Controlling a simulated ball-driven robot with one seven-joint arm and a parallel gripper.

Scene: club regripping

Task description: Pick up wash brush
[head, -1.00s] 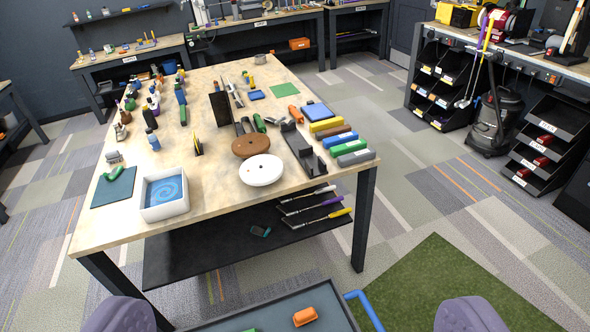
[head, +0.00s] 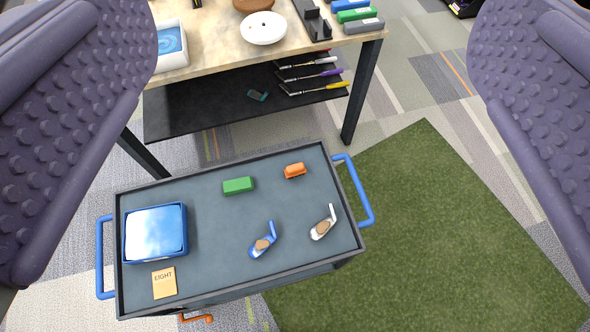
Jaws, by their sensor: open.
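An orange block-like piece (head: 295,170) with a raised top lies on the grey top of a cart (head: 210,215). It may be the wash brush, but no bristles show, so I cannot tell for sure. A plain green block (head: 238,185) lies to its left. A blue tub (head: 155,232) with a shiny pale-blue surface stands at the cart's left end. My gripper (head: 312,100) is open and empty, its purple studded fingers wide apart at the left and right edges of the view. The cart lies beyond and between the fingers, with nothing touching them.
Green turf (head: 450,220) is clear at right.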

